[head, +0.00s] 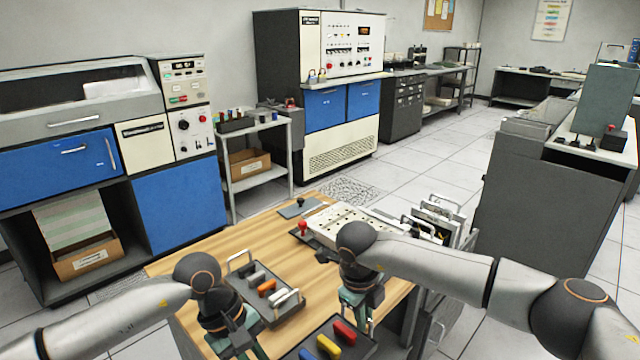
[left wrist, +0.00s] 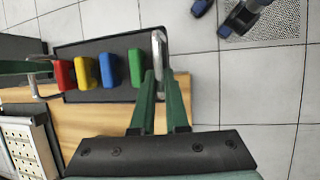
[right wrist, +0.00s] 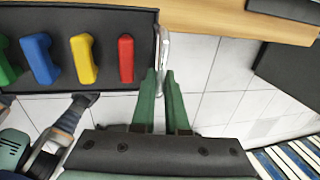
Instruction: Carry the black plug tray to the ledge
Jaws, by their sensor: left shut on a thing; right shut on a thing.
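The black plug tray (head: 312,336) is at the bottom of the head view, with red, yellow and blue plugs in a row; a green plug (left wrist: 135,67) also shows in the left wrist view. My left gripper (head: 252,350) is shut on the metal handle (left wrist: 158,50) at one end. My right gripper (head: 358,312) is shut on the handle (right wrist: 163,48) at the other end. The tray is held at the near edge of the wooden table, with floor showing beyond its side in both wrist views. I cannot tell which surface is the ledge.
A second dark tray (head: 284,318) with grey and orange plugs lies on the wooden table (head: 215,325). A perforated white panel (head: 345,222) and a red knob (head: 302,227) are farther back. A small grey shelf (head: 270,127) stands behind, holding another plug tray. Cabinets stand left and right.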

